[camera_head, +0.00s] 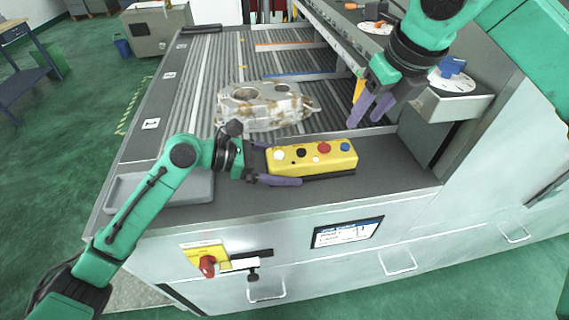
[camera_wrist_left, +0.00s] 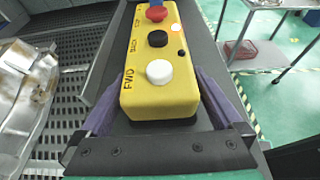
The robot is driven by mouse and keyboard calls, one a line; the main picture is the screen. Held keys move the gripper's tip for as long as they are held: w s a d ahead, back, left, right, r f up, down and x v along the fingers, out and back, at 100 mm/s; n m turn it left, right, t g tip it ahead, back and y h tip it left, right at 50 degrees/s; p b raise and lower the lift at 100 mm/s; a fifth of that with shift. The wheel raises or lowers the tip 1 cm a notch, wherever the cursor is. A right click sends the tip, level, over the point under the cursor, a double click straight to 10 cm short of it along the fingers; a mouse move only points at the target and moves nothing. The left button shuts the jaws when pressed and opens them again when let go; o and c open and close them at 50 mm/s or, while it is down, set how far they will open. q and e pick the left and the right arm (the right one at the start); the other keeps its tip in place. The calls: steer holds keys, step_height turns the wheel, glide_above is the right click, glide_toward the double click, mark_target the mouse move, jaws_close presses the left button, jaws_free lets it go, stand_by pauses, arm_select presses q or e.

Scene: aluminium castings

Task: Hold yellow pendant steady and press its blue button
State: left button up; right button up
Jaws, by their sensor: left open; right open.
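The yellow pendant (camera_head: 312,157) lies on the grey front ledge of the machine. On it are a white, a black and a red button, with the blue button (camera_head: 345,146) at its right end. My left gripper (camera_head: 276,167) is open at the pendant's left end. In the left wrist view its purple fingers stand on both sides of the pendant (camera_wrist_left: 158,97), near the white button; contact cannot be told. The blue button (camera_wrist_left: 155,2) is cut off at the top there. My right gripper (camera_head: 371,110) is open and empty, above and behind the pendant's right end.
A metal casting (camera_head: 262,107) sits on the roller bed behind the pendant. A grey tray (camera_head: 160,188) lies on the ledge at left, under my left arm. A white dial with a blue knob (camera_head: 452,72) stands on the right housing. The ledge right of the pendant is clear.

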arm_select(q)
steer(key=c, duration=1.5)
jaws_close()
arm_select(e)
steer(key=c, duration=0.3)
jaws_close()
